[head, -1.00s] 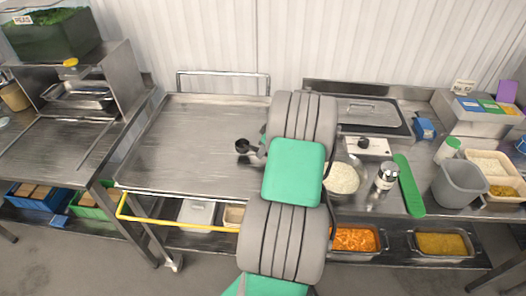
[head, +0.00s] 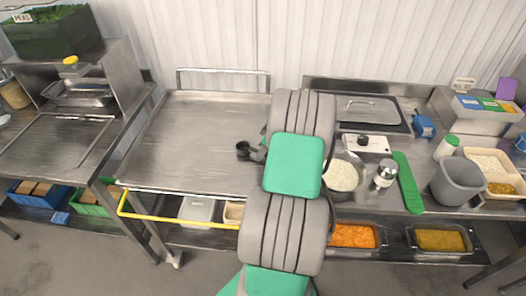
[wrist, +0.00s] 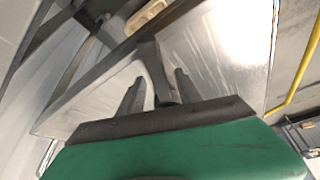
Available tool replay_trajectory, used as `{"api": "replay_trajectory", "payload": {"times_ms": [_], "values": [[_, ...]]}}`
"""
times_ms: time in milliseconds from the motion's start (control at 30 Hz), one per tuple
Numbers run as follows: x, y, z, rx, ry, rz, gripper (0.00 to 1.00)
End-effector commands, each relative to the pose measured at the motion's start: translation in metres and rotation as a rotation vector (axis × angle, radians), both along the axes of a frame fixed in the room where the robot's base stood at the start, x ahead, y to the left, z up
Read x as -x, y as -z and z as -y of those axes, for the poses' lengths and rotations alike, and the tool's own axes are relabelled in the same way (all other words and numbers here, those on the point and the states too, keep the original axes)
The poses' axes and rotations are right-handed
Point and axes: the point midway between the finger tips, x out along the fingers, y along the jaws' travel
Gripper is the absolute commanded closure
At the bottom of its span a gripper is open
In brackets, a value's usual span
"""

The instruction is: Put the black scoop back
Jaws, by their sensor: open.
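The black scoop (head: 243,150) shows in the head view just left of my arm, over or on the right part of the bare steel cart top (head: 195,130). Its cup is visible; its handle side runs toward my gripper and is mostly hidden. My gripper (wrist: 157,88) shows in the wrist view with two grey fingers apart. A grey bar stands between them; I cannot tell whether it is the scoop's handle. In the head view my arm covers most of the gripper. A bowl of rice (head: 343,176) stands right of my arm.
Right of my arm are a green-lidded shaker (head: 447,148), a grey bin (head: 459,181), a metal shaker (head: 385,174), a green strip (head: 407,183) and a white scale (head: 367,144). A yellow rail (head: 180,224) runs along the cart's front. The cart's left part is clear.

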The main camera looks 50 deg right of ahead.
Motion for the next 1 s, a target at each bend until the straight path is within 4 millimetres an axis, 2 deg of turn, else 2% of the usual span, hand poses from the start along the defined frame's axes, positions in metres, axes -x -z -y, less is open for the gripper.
{"api": "replay_trajectory", "payload": {"times_ms": [133, 400, 500, 733, 767, 867, 967, 1000], "values": [[0.009, -0.021, 0.004, 0.005, 0.003, 0.002, 0.59], [0.035, -0.085, 0.011, 0.005, 0.002, 0.002, 0.59], [0.041, -0.101, 0.012, 0.002, 0.001, 0.002, 0.59], [0.042, -0.115, 0.007, 0.001, -0.001, -0.002, 0.59], [0.037, -0.118, 0.001, 0.002, -0.001, -0.005, 0.59], [0.013, -0.135, -0.045, 0.005, 0.009, -0.025, 0.59], [-0.011, -0.160, -0.129, 0.011, 0.040, -0.052, 0.59], [-0.014, -0.169, -0.168, 0.015, 0.059, -0.061, 0.59]]}}
